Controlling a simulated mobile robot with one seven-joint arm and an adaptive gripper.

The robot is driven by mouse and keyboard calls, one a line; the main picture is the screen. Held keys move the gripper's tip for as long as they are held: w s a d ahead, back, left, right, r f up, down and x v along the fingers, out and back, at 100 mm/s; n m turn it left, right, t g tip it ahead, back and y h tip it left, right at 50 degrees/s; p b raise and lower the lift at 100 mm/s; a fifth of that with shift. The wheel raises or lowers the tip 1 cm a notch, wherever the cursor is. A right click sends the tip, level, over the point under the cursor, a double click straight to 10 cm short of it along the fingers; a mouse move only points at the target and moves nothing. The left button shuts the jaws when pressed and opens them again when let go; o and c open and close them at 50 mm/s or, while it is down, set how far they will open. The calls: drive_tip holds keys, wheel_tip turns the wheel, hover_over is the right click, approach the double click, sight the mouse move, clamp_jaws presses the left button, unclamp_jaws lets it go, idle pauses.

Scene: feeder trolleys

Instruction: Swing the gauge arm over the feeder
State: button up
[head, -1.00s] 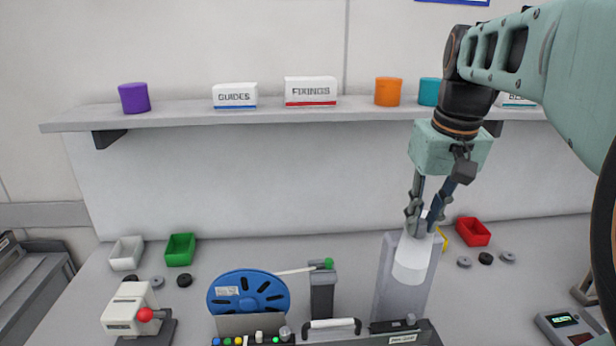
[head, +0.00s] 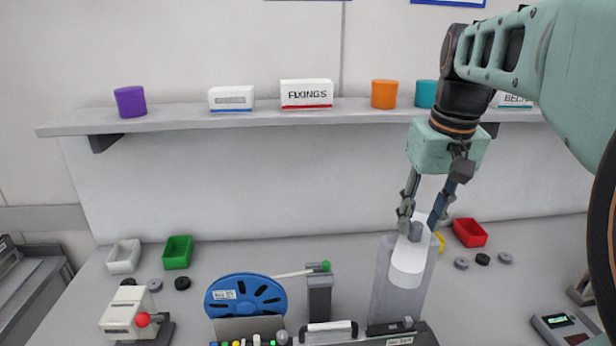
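A slim white arm (head: 291,274) with a green knob (head: 325,266) at its right end sits on a dark grey post (head: 319,295); it looks like the gauge arm. Its left end reaches the upper right edge of a blue reel (head: 246,296), which seems to be on the feeder. A gap shows at the right finger; contact at the left is unclear.
A front console (head: 401,340) carries coloured buttons and a black-and-white handle (head: 331,326). A white device with a red ball (head: 142,320) stands left. Green (head: 177,252), white (head: 124,257) and red (head: 469,233) bins sit behind. A shelf (head: 200,118) crosses the back wall.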

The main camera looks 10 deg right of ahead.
sight(419, 225)
wheel_tip(419, 225, up, 8)
drive_tip(key=p, duration=0.5)
drive_tip(key=shift+f+p, duration=0.2)
drive_tip(key=shift+p, duration=0.1)
drive_tip(key=shift+f, duration=0.15)
wheel_tip(419, 225, down, 8)
drive_tip(key=b, duration=0.7)
drive_tip(key=shift+f, duration=0.1)
drive_tip(key=shift+w+a, duration=0.2)
drive_tip(key=shift+a, duration=0.15)
drive_tip(key=shift+r, duration=0.2)
